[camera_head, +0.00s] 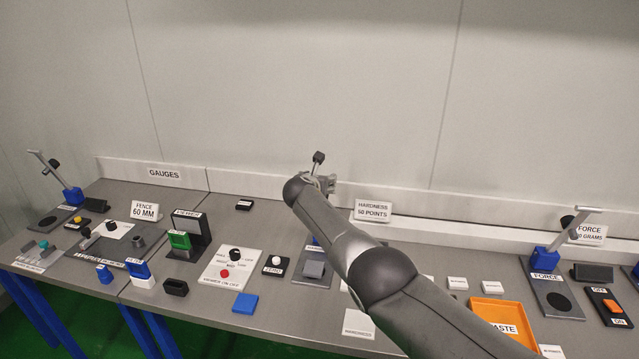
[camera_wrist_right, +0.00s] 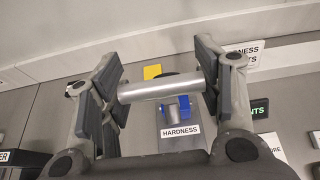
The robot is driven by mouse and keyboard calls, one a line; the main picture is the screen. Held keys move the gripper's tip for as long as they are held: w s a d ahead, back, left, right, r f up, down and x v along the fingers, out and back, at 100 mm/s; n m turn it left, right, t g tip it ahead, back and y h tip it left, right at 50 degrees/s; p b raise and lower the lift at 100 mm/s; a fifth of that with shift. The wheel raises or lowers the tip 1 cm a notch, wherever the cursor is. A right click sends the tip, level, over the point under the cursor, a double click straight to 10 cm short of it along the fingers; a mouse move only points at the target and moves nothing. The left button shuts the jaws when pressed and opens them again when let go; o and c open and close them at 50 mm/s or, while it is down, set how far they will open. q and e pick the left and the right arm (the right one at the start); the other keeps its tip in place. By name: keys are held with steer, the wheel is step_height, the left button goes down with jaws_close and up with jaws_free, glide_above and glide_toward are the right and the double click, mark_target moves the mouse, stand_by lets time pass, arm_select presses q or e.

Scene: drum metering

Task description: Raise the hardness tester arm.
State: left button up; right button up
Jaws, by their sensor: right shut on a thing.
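My right gripper (camera_head: 322,183) is at the upper end of my arm, beyond the middle of the bench. In the right wrist view, my right gripper (camera_wrist_right: 162,85) is shut on the hardness tester arm, whose grey round bar (camera_wrist_right: 160,88) spans between the two finger pads. Below the bar are a blue hinge block (camera_wrist_right: 183,107) and a HARDNESS label (camera_wrist_right: 181,132). In the head view a dark knob on a short stem (camera_head: 318,158) stands up above the gripper; my arm hides most of the tester. My left gripper is not in view.
A tester with a raised arm (camera_head: 47,165) stands at far left. The FORCE tester (camera_head: 545,260), arm raised, stands at right near an orange WASTE tray (camera_head: 505,312). A HARDNESS 50 POINTS sign (camera_head: 373,209) stands behind. Several small devices cover the bench's left half.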

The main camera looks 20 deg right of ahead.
steer(key=shift+d+f, duration=0.1)
steer(key=shift+f, duration=0.05)
stand_by(0.4)
steer(key=o, duration=1.5)
steer(key=shift+c, duration=0.2)
steer(key=shift+s+a+r, duration=0.3)
steer(key=shift+a+r, duration=0.05)
steer(key=shift+a, duration=0.15)
steer(key=v, duration=1)
steer(key=shift+s+r, duration=0.25)
steer(key=shift+s, duration=0.2)
